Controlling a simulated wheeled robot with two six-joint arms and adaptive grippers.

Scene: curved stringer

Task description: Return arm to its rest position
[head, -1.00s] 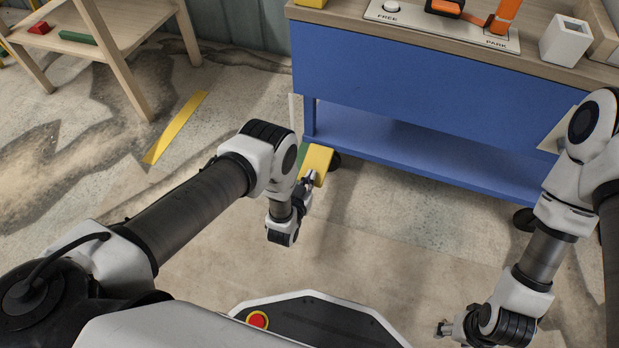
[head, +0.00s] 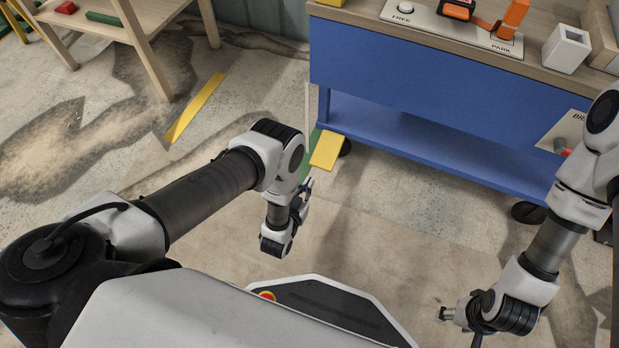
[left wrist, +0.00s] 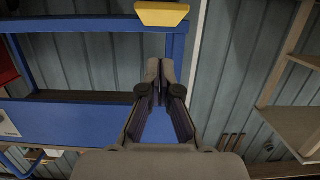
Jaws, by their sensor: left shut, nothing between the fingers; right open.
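My left arm comes in from the left in the head view. Its gripper (head: 306,188) is over open floor in front of the blue workbench (head: 420,110), with nothing in it. In the left wrist view the left gripper (left wrist: 160,64) has its two fingers together and empty, with the bench frame and a grey-blue wall behind. My right gripper (head: 446,314) is at the lower right of the head view, low and clear of the bench. Its fingers are small and partly hidden by the wrist.
A yellow block (head: 327,151) sticks out at the bench's left corner. A wooden side table (head: 125,32) stands at the upper left. On the bench top are a FREE/PARK plate (head: 450,28) with orange parts and a white square holder (head: 567,48). Floor between is clear.

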